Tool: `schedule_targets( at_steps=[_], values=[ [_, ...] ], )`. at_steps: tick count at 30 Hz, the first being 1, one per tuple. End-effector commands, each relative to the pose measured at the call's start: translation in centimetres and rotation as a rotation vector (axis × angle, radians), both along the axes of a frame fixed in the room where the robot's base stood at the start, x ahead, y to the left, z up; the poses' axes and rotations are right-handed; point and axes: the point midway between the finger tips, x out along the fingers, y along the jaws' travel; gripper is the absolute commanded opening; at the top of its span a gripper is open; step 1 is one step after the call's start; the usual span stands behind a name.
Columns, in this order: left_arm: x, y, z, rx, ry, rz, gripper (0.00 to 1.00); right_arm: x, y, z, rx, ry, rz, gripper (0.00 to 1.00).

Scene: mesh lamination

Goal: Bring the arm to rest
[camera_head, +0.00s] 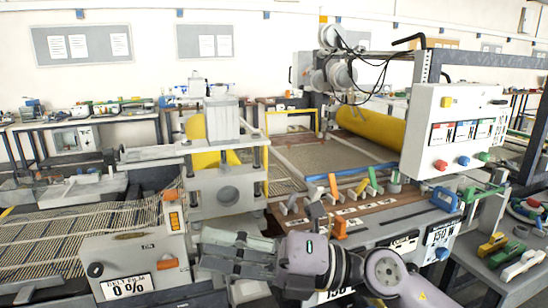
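My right arm comes in from the bottom right. Its gripper (212,252) points left, in front of the machine and just right of the belt control box. Its grey fingers lie close together and overlap in this view, so I cannot tell whether they are open or shut. I see nothing clearly held in them. My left gripper and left arm are not in view.
A grey control box (138,256) reading "0 %" stands left of my gripper, by a mesh belt (70,238). Coloured levers (352,187) line the brown panel behind my arm. A white button box (455,130) stands right. A side table (495,284) holds coloured clamps.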

Motion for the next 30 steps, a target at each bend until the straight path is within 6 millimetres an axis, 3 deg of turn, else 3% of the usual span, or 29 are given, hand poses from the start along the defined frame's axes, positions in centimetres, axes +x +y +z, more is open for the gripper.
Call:
schedule_targets(
  at_steps=[3,6,8,10,14,17,21,24,30],
  values=[
    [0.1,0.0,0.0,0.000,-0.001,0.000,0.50,2.3,-2.7,2.3,0.350,0.254,-0.146,0.35],
    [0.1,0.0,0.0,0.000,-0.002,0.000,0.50,5.8,-7.1,1.3,0.591,0.496,-0.329,0.35],
    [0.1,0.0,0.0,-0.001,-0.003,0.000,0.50,7.8,-10.2,-0.9,0.708,0.651,-0.458,0.35],
    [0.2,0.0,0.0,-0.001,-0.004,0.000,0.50,9.5,-13.8,-4.7,0.809,0.832,-0.614,0.35],
    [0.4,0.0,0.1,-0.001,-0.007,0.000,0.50,10.0,-19.0,-13.2,0.909,1.136,-0.881,0.35],
    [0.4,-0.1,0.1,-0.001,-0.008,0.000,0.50,8.3,-22.0,-20.0,0.930,1.356,-1.075,0.35],
    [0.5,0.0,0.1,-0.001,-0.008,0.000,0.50,3.4,-25.1,-29.0,0.896,1.651,-1.328,0.35],
    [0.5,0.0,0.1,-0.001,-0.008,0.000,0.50,-1.0,-26.3,-33.7,0.841,1.828,-1.473,0.35],
    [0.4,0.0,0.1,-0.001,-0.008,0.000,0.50,-8.6,-27.3,-39.1,0.716,2.082,-1.669,0.35]
  ],
)
